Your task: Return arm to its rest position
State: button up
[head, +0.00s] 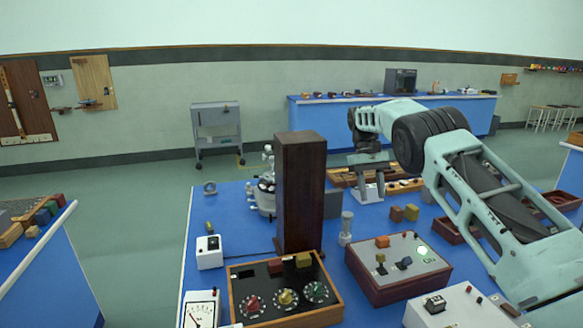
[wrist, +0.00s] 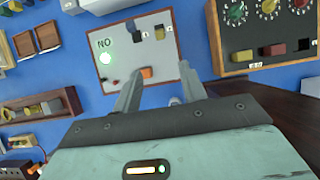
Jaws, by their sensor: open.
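My arm (head: 470,180) reaches in from the right of the head view, over the blue bench (head: 230,190). My gripper (head: 368,192) hangs at its end above the bench, and its two fingers point down. In the wrist view my gripper (wrist: 160,88) has its fingers apart with nothing held between them. Beyond the fingers lies a grey-topped wooden control box (wrist: 125,55), with a lit green lamp (wrist: 106,58) and an orange block or button (wrist: 146,73). The same control box (head: 385,258) stands at the front of the bench in the head view.
A tall dark wooden column (head: 300,190) stands left of my gripper. A three-dial box (head: 285,290), a meter (head: 201,311) and a microscope-like instrument (head: 265,185) share the bench. Open air lies above the bench.

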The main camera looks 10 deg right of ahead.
jog(key=s+a+r+n+t+y, duration=0.15)
jog(key=s+a+r, duration=0.25)
jog(key=s+a, duration=0.5)
jog(key=s+a+r+n+t, duration=0.1)
jog(key=s+a+r+n, duration=0.15)
jog(key=s+a, duration=0.7)
jog(key=s+a+n+t, duration=0.1)
jog(key=s+a, duration=0.9)
jog(key=s, duration=0.1)
jog(key=s+d+f+n+t, duration=0.1)
jog(key=s+d+f+n, duration=0.1)
jog(key=s, duration=1.2)
jog(key=shift+d+f+t+h, duration=0.2)
jog(key=shift+d+t+h, duration=0.05)
jog(key=shift+t+h, duration=0.1)
jog(key=shift+d, duration=0.15)
